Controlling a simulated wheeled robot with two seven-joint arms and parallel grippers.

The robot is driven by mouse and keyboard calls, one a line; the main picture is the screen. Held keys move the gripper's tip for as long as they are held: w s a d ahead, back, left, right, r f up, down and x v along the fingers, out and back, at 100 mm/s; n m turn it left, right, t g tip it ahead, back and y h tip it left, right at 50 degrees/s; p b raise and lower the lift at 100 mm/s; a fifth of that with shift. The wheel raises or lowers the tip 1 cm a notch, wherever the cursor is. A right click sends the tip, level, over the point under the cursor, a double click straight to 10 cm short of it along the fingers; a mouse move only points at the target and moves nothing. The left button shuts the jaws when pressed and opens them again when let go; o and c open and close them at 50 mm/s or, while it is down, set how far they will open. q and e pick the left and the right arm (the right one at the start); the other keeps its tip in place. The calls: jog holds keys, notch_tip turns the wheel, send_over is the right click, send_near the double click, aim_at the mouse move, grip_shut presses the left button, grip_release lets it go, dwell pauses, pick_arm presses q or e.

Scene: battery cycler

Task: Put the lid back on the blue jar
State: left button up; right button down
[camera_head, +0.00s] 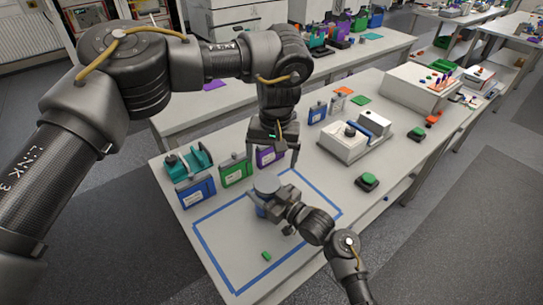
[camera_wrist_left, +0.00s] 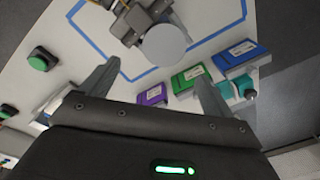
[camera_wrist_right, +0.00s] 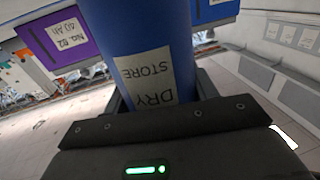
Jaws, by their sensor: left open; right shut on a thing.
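The blue jar (camera_head: 260,211) stands inside the blue tape outline, mostly hidden in the head view. In the right wrist view the jar (camera_wrist_right: 135,40) shows a "DRY STORE" label, upside down in the picture. My right gripper (camera_head: 275,208) is shut on the jar's side. A flat grey-blue disc, apparently the lid (camera_head: 266,184), covers the jar's top; the lid also shows in the left wrist view (camera_wrist_left: 164,45). I cannot tell whether it is fully seated. My left gripper (camera_head: 272,158) is open and empty above and behind the jar, its fingers pointing down, apart from the lid.
Purple (camera_head: 268,156), green (camera_head: 236,172) and blue (camera_head: 196,190) battery packs stand behind the tape outline (camera_head: 215,262). A small green block (camera_head: 266,255) lies inside it. The outline's front left is mostly clear.

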aim_at(271, 181)
pick_arm(q)
jog(key=shift+d, duration=0.2)
jog(key=shift+s+f, duration=0.1)
jog(key=shift+f, duration=0.15)
jog(key=shift+w+a+f, duration=0.15)
jog(key=shift+a+f, duration=0.05)
jog(key=shift+f, duration=1.7)
jog(key=shift+w+a+f, duration=0.1)
jog(key=shift+a+f, duration=0.05)
jog(key=shift+f, duration=1.7)
jog(key=shift+c, duration=0.5)
jog(key=shift+d, duration=0.1)
jog(key=c, duration=0.9)
jog(key=o, duration=1)
jog(key=shift+o, duration=0.2)
